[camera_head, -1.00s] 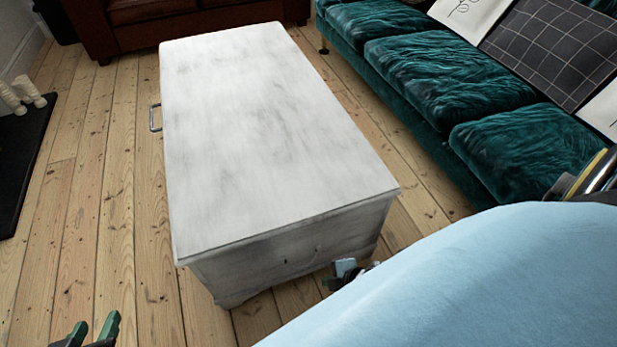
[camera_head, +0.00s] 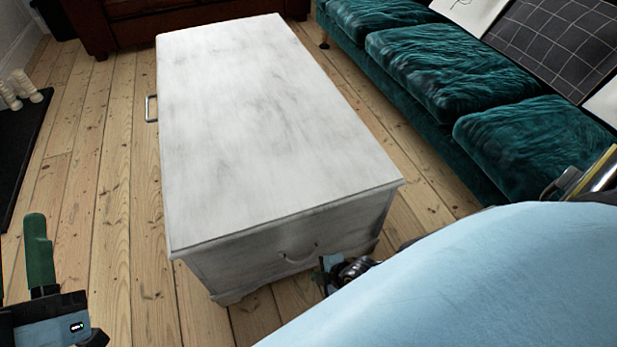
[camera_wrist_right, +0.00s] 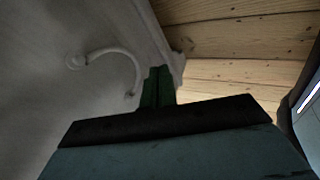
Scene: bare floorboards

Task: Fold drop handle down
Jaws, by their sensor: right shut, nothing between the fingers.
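A white-grey wooden chest (camera_head: 260,120) stands on the floorboards. On its near end, a thin curved drop handle (camera_head: 300,260) hangs below its two mounts; the right wrist view shows the handle (camera_wrist_right: 112,53) as an arc curving toward the chest's bottom edge. My right gripper (camera_head: 323,274) is beside the handle, to its lower right. In the right wrist view its green fingers (camera_wrist_right: 158,82) are together and empty, apart from the handle. My left gripper (camera_head: 38,250) is at the lower left, far from the handle; one green finger shows clearly and the rest is cut off.
A second metal handle (camera_head: 151,108) is on the chest's left side. A green velvet sofa (camera_head: 430,75) stands to the right, and a brown leather sofa (camera_head: 130,25) is behind. A dark hearth slab (camera_head: 20,140) lies at left. Floorboards (camera_head: 110,200) left of the chest are clear.

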